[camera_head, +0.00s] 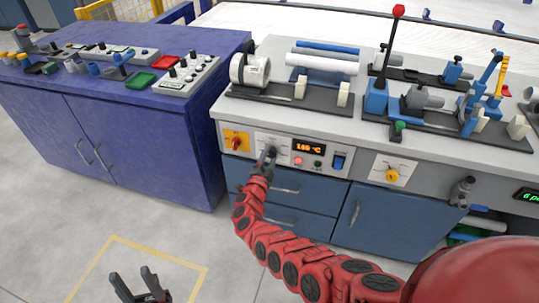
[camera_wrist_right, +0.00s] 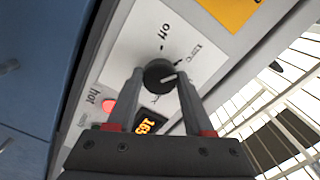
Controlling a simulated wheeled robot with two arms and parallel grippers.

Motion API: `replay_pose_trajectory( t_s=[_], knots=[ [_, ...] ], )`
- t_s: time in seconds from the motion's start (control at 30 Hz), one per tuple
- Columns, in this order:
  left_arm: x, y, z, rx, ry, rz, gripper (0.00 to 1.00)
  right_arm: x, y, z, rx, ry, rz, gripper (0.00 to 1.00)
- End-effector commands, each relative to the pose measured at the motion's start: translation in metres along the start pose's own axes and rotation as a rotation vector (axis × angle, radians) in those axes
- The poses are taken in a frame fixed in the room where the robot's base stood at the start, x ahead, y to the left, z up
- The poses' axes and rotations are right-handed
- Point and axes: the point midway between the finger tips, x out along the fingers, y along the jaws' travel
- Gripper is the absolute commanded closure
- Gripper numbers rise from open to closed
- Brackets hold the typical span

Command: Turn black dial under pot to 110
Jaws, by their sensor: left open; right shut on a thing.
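The black dial (camera_wrist_right: 158,73) sits on a white plate with printed marks. My right gripper (camera_head: 267,155) is shut on it, with one finger on each side in the right wrist view (camera_wrist_right: 160,80). In the head view the gripper hides the dial. The orange display (camera_head: 309,148) beside it seems to read in the 160s °C; its last digit is unclear. No pot can be made out clearly. My left gripper (camera_head: 131,275) is open and empty over the floor at the bottom left.
Close to the dial are a red knob on a yellow plate (camera_head: 237,142), a red light (camera_head: 298,161) and a blue switch (camera_head: 338,162). A yellow knob (camera_head: 392,175) is further right. Tools and pipes stand on the bench (camera_head: 278,117). A purple cabinet (camera_head: 130,135) stands left.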

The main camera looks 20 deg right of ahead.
Motion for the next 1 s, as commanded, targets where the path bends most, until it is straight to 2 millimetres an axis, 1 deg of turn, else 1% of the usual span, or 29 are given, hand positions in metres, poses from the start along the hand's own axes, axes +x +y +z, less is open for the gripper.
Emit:
replay_pose_trajectory(
  t_s=[0.53,0.57,0.6,0.7,1.0],
  knots=[
    [0.0011,-0.0001,-0.0002,0.000,0.000,0.000,0.50,-0.0009,0.0012,0.0018,-0.024,-0.005,0.002,1.00],
    [0.0011,-0.0001,-0.0002,0.000,0.000,0.000,0.50,-0.0009,0.0012,0.0018,-0.024,-0.005,0.002,0.43],
    [0.0011,-0.0001,-0.0001,0.000,0.000,0.000,0.50,-0.0009,0.0011,0.0018,-0.023,-0.005,0.002,0.36],
    [0.0011,0.0000,-0.0001,0.000,0.000,0.000,0.50,-0.0006,0.0008,0.0014,-0.023,-0.004,0.002,0.19],
    [0.0017,-0.0001,-0.0003,0.000,0.000,0.000,0.50,-0.0009,0.0003,0.0007,-0.022,-0.002,0.001,0.19]
  ],
)
